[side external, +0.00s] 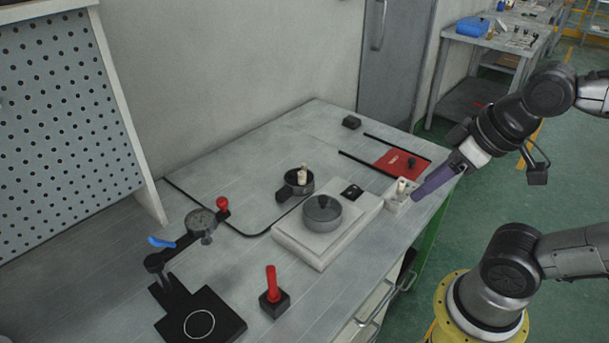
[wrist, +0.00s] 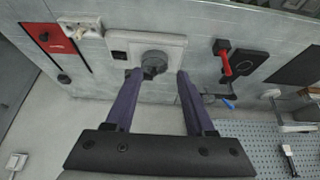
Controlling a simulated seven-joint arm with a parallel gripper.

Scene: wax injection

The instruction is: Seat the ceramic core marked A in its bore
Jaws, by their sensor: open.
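My gripper (side external: 413,198) has long purple fingers, and its tips appear beside a small white block (side external: 397,204) at the table's right edge. In the wrist view the gripper (wrist: 158,75) is open, with nothing held between its fingers. A pale upright piece (side external: 401,186) stands at the white block. Another pale core-like piece (side external: 302,175) stands in a dark round cup with a handle (side external: 283,193). I cannot read a mark A on either. A grey round pot (side external: 322,219) with a dark knob sits on a pale base (side external: 300,248). No bore can be made out clearly.
A red plate (side external: 395,160) lies between black rails at the back right. A dial gauge (side external: 200,222) on a black stand (side external: 200,318) is at the front left. A red-handled tool (side external: 272,285) stands at the front. A perforated panel (side external: 65,120) borders the left.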

